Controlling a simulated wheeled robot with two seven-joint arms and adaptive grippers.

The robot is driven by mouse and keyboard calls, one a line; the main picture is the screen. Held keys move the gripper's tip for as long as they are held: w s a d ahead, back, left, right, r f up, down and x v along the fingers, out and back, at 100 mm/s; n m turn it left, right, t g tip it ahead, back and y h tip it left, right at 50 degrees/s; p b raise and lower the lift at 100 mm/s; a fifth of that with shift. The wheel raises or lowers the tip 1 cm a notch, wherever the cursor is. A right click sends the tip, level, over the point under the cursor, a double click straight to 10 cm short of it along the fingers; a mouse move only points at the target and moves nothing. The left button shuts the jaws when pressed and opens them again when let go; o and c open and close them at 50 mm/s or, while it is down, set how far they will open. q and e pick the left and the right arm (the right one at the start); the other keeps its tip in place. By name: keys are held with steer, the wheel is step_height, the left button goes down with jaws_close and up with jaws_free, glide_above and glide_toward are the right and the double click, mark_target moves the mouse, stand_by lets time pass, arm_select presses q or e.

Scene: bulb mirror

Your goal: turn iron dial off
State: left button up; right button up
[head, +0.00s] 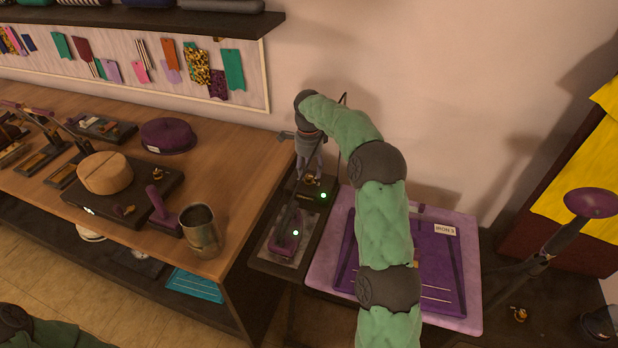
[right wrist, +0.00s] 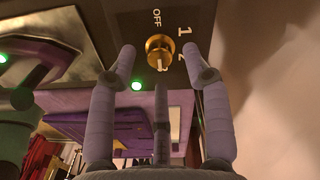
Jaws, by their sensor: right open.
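The iron's dial is a small gold knob (head: 311,180) on a dark control box (head: 318,193) at the back of the iron station. In the right wrist view the dial (right wrist: 159,50) has the labels OFF, 1 and 2 around it; I cannot tell clearly where it points. A green light (right wrist: 137,86) glows beside it. My right gripper (head: 309,164) is open just above the dial. Its fingertips (right wrist: 160,52) lie either side of the knob with gaps, not closed on it. A purple iron (head: 284,243) rests on a metal plate, also with a green light.
A purple ironing board marked IRON 3 (head: 459,262) lies right of the station, partly behind my right arm. A wooden bench with a metal cup (head: 201,232) and tools is at left. The wall is close behind the gripper.

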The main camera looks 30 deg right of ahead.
steer(key=shift+f, duration=1.1)
jaws_close()
